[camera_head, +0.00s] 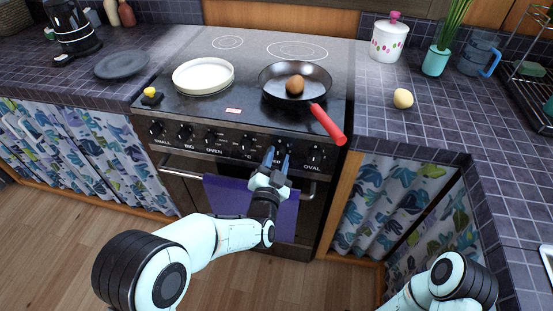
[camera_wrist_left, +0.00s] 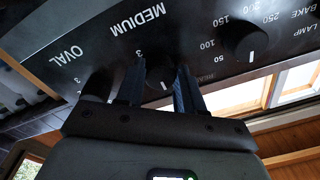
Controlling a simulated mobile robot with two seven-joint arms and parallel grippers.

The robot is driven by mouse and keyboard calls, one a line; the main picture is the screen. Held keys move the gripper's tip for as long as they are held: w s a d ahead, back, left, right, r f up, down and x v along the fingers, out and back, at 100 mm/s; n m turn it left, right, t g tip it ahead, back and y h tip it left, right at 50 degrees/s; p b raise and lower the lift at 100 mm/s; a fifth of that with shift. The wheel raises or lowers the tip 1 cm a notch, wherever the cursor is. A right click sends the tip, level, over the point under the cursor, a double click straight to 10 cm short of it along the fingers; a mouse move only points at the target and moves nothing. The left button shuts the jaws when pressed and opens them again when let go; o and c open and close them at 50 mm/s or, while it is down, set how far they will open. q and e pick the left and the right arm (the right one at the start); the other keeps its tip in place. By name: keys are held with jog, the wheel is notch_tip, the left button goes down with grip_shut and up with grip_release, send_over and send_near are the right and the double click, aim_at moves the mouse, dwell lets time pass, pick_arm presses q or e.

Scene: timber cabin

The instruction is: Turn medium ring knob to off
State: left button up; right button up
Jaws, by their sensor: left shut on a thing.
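The medium ring knob (camera_wrist_left: 160,77) is a dark round knob with a white mark, under the printed word MEDIUM in the wrist view. My left gripper (camera_wrist_left: 159,88) is shut on it, with one finger on each side. In the head view my left gripper (camera_head: 277,158) reaches the stove's front panel and hides most of this knob. The oval knob (camera_head: 315,156) is just to its right, and the temperature knob (camera_head: 246,145) is to its left. My right arm shows at the lower right of the head view, but its gripper is out of view.
A frying pan (camera_head: 273,78) with a brown egg (camera_head: 295,86) sits on the hob, its red handle (camera_head: 328,123) jutting past the front edge above the knobs. A white plate (camera_head: 203,76) is on the left. A purple towel (camera_head: 232,196) hangs on the oven door below.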

pick_arm(q)
jog(key=o, duration=1)
jog(key=shift+o, duration=0.2)
jog(key=shift+s, duration=0.1)
jog(key=s+a+p, duration=0.1)
jog(key=s, duration=1.2)
jog(key=shift+a+f, duration=0.4)
jog(key=shift+f, duration=0.05)
pick_arm(e)
jog(key=shift+s+a+r+g, duration=0.15)
jog(key=shift+s+a+r, duration=0.2)
jog(key=shift+s, duration=0.2)
jog(key=shift+s+a+r+g, duration=0.2)
jog(key=shift+s+r, duration=0.1)
jog(key=shift+s, duration=0.2)
pick_arm(q)
jog(key=shift+f, duration=0.1)
